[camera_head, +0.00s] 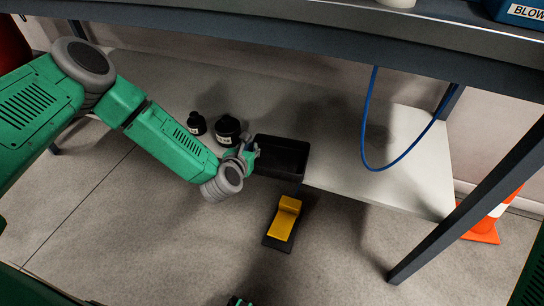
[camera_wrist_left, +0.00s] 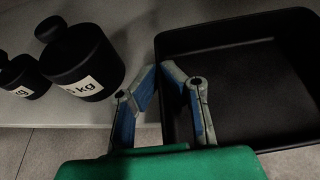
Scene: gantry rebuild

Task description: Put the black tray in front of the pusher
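The black tray (camera_head: 285,170) is an open rectangular box on the pale lower shelf, at its front edge. It fills the right of the left wrist view (camera_wrist_left: 245,97). My left gripper (camera_head: 254,156) is at the tray's left side. In the wrist view its fingertips (camera_wrist_left: 160,68) come close together on either side of the tray's left wall, one outside and one inside, and look shut on it. The tray looks level. I cannot pick out the pusher for certain.
Two black weights with white labels, a larger one (camera_head: 228,130) and a smaller one (camera_head: 196,124), stand left of the tray. A yellow pedal (camera_head: 284,218) on a dark base is on the floor. A blue hose (camera_head: 365,125) hangs over the shelf (camera_head: 405,180). A traffic cone (camera_head: 487,226) stands right.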

